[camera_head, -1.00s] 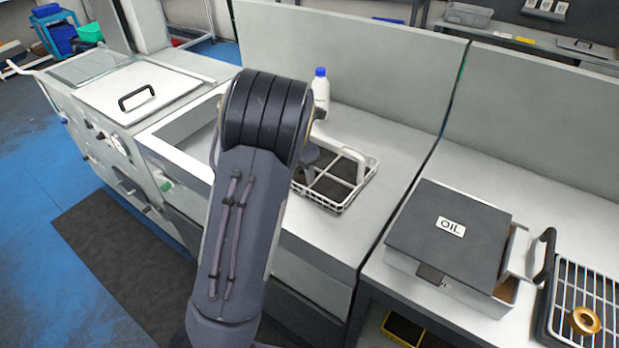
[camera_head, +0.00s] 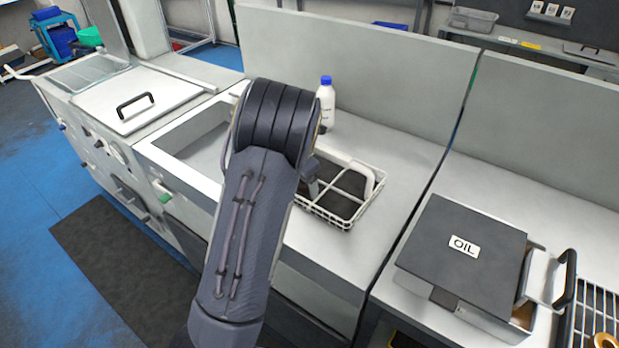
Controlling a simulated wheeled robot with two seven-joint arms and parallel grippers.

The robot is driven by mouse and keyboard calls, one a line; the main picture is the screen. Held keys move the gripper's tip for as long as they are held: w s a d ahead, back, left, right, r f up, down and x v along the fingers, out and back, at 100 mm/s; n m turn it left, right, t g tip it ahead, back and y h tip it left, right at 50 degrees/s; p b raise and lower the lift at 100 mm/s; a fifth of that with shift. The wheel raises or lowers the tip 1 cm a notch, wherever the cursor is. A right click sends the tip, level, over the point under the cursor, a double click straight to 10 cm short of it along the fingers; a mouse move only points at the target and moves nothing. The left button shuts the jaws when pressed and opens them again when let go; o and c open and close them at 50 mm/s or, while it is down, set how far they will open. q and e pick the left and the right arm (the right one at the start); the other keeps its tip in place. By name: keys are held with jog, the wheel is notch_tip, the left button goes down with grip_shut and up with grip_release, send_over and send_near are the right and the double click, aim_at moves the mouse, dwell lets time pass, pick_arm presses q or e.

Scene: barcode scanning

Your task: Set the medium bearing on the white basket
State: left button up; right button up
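The white wire basket (camera_head: 322,215) stands on the grey counter in the middle of the picture, with a dark bottom. My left arm reaches in from below, and its wrist hides the basket's left side. My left gripper (camera_head: 313,180) is over the left part of the basket, mostly hidden behind the wrist. I cannot tell whether its fingers are open or hold anything. A brass-coloured ring, seemingly a bearing (camera_head: 607,341), shows partly at the bottom right corner on a wire rack. I cannot tell its size class. My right gripper is out of view.
A white bottle with a blue cap (camera_head: 326,105) stands behind the basket. A dark-lidded box marked OIL (camera_head: 470,275) is to the right, beside the wire rack (camera_head: 592,318). A sink (camera_head: 200,145) lies left of my arm. The counter right of the basket is clear.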

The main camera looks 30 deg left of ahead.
pick_arm(q)
jog(key=shift+s+d, duration=0.25)
jog(key=shift+s, duration=0.3)
jog(key=shift+r, duration=0.15)
notch_tip(320, 180, up, 11)
jog(key=s+d+m+t+h, duration=0.1)
jog(key=s+d+m, duration=0.3)
jog(key=s+m, duration=0.5)
jog(key=s+d+r+m+t+h, duration=0.1)
jog(key=s+d+m+t, duration=0.1)
jog(key=s+m, duration=0.7)
jog(key=s+d+m+t+h, duration=0.1)
jog(key=s+d+m, duration=0.4)
jog(key=s+m, duration=0.5)
jog(key=shift+d+r+m+p, duration=0.25)
jog(key=shift+d+m+p, duration=0.1)
jog(key=shift+m, duration=0.95)
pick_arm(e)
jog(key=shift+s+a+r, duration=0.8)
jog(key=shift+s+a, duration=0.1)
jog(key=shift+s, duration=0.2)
